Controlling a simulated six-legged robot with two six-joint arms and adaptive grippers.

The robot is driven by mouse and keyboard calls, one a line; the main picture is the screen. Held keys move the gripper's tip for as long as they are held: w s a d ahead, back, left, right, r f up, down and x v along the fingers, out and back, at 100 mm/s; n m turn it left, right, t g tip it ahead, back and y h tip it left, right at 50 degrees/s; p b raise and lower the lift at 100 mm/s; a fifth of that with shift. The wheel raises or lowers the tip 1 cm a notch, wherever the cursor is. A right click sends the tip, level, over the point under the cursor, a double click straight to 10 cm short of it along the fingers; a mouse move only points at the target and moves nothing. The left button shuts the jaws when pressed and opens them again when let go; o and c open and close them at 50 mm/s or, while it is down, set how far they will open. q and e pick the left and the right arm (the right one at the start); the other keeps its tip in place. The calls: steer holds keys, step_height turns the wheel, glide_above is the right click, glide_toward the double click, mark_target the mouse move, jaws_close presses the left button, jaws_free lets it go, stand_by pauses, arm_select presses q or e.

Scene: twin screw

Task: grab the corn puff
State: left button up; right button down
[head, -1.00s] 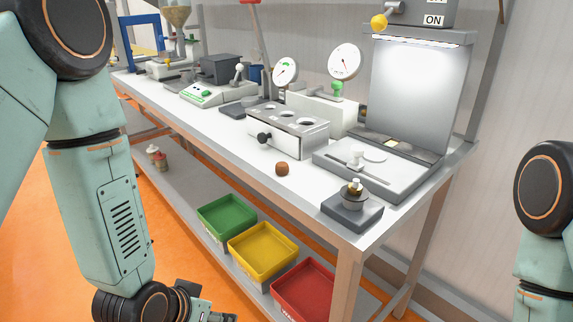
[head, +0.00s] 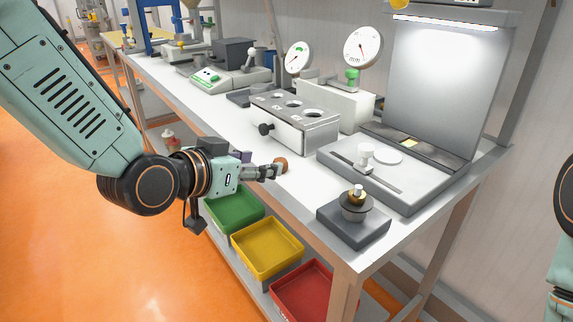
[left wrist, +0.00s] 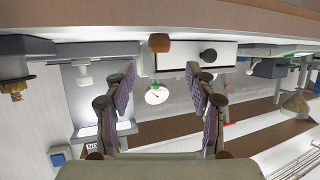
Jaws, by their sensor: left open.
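The corn puff appears to be the small brown rounded piece (head: 282,163) on the white bench top, near its front edge. It also shows in the left wrist view (left wrist: 159,43), beyond the fingers and between their lines. My left gripper (head: 272,171) reaches in from the left at the bench's front edge, with its fingertips close to the brown piece and partly overlapping it in the head view. In the left wrist view its two fingers (left wrist: 163,82) are apart, with nothing held between them. My right gripper is out of view.
A grey block with round holes and a black knob (head: 295,122) stands just behind the piece. A grey flat device (head: 390,172) and a dark square base (head: 353,222) are to the right. Green (head: 233,211), yellow (head: 267,250) and red (head: 302,292) trays sit below.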

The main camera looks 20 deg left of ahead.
arm_select(q)
steer(key=b+x, duration=0.1)
steer(key=x, duration=0.1)
steer(key=f+b+x, duration=0.1)
steer(key=x, duration=0.2)
steer(key=shift+d+f, duration=0.1)
steer(key=shift+w+f, duration=0.15)
steer(key=shift+w, duration=0.25)
steer(key=shift+s+d, duration=0.1)
steer(key=shift+c, duration=0.6)
steer(key=c, duration=0.5)
steer(key=shift+c, duration=0.8)
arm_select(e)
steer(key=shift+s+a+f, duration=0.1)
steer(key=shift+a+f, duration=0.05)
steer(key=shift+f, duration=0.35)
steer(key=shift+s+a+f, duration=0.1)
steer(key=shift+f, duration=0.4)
